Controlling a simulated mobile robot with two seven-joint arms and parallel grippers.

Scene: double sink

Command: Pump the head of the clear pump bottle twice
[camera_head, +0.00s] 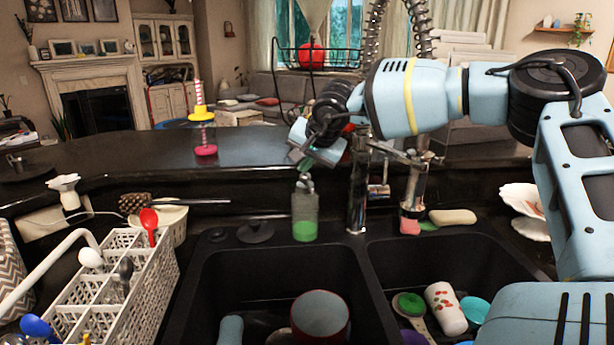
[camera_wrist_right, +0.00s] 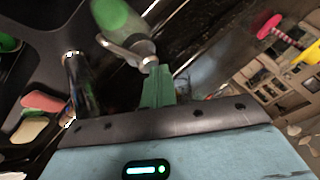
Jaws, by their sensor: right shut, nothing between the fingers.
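The clear pump bottle (camera_head: 305,216) with green liquid stands upright on the black counter behind the double sink, left of the faucet. In the right wrist view the bottle (camera_wrist_right: 124,22) is at the top, with its grey pump head (camera_wrist_right: 140,58) towards the gripper. My right gripper (camera_head: 304,166) is over the bottle, pointing down. Its teal fingers (camera_wrist_right: 160,75) are shut and empty, right at the pump head. I cannot tell whether they press on it. My left gripper is not in view.
The faucet (camera_head: 357,190) stands close to the bottle's right. A white dish rack (camera_head: 150,285) with utensils is at the left. The sink basins hold a red-rimmed pot (camera_head: 320,318) and a patterned cup (camera_head: 446,308). A soap bar (camera_head: 452,217) lies right of the faucet.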

